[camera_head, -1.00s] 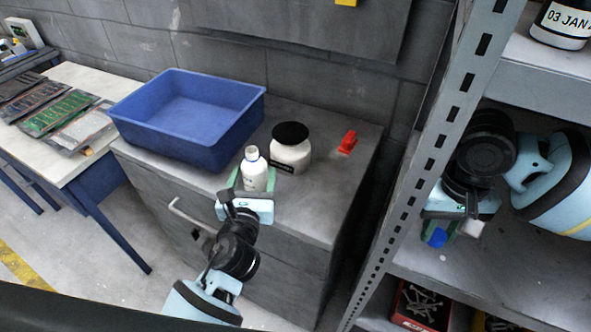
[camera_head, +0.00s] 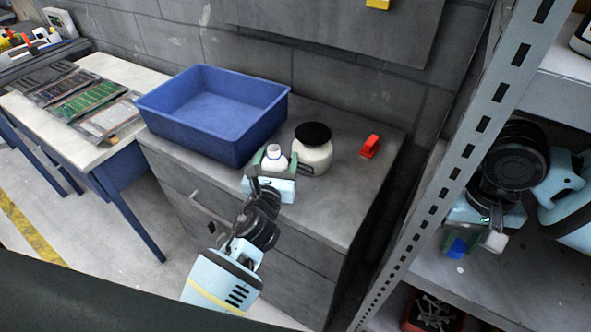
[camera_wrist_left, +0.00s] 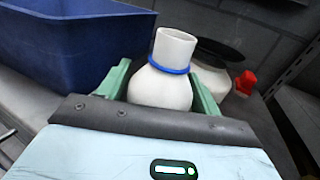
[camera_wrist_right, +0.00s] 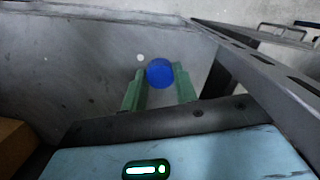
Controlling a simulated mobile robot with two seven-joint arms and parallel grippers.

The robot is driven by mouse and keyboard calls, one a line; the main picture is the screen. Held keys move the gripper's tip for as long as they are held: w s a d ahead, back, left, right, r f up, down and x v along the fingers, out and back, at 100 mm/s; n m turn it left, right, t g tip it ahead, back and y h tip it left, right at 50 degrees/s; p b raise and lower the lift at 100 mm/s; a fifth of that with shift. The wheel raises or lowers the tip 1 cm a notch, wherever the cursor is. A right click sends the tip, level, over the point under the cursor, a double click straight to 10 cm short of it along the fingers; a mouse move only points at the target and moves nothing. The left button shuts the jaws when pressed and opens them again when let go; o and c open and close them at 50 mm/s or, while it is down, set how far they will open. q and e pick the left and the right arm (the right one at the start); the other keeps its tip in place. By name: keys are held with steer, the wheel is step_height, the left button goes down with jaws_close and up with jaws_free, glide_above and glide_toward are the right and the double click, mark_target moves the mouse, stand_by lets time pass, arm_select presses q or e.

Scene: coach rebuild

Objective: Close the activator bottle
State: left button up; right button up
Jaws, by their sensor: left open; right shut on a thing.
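The activator bottle, a white bottle with an open neck and a blue ring, stands upright on the grey cabinet in the head view (camera_head: 274,155). It also shows in the left wrist view (camera_wrist_left: 163,88). My left gripper (camera_head: 273,160) is open, with its green fingers on either side of the bottle. My right gripper (camera_wrist_right: 160,88) is shut on a blue round cap (camera_wrist_right: 160,72). It holds the cap in front of the shelf at the right of the head view, where the cap (camera_head: 456,248) also shows. The bottle's lower part is hidden behind my left gripper.
A blue bin (camera_head: 212,110) stands left of the bottle. A white jar with a black lid (camera_head: 312,148) is close on its right, and a red object (camera_head: 370,146) lies farther right. A metal shelf upright (camera_head: 455,160) stands between the cabinet and my right gripper.

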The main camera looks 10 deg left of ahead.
arm_select(q)
steer(key=c, duration=1)
steer(key=shift+r, duration=0.15)
arm_select(e)
steer(key=shift+r, duration=0.15)
